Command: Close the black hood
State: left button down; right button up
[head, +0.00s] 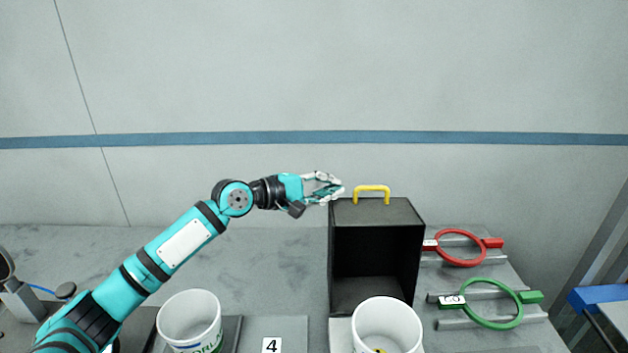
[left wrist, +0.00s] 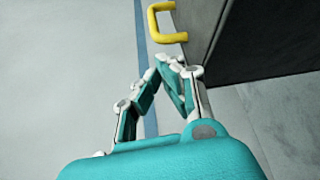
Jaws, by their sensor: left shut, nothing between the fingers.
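The black hood (head: 375,210) is a box standing upright behind the white containers. Its open side faces me and its dark inside shows. A yellow handle (head: 372,189) is on its top; the handle also shows in the left wrist view (left wrist: 154,24), just beyond the fingertips. My left gripper (head: 340,190) is beside the hood's top left edge, left of the handle. Its fingertips (left wrist: 178,65) are together with nothing between them, and the handle is outside them. Whether the fingers touch the hood is unclear. My right gripper is not in view.
A white container (head: 388,318) stands in front of the hood, and another (head: 189,316) stands to the left. A card marked 4 (head: 271,345) lies between them. Red (head: 460,262) and green (head: 492,322) rings rest on grey rails at right. The grey surface left of the hood is clear.

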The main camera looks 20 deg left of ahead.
pick_arm(q)
jog(key=x, duration=0.2)
jog(key=shift+w+d, duration=0.1)
jog(key=shift+w, duration=0.3)
jog(key=shift+w+d+f+p, duration=0.1)
jog(key=shift+w+d+p, duration=0.15)
jog(key=shift+d+p, duration=0.05)
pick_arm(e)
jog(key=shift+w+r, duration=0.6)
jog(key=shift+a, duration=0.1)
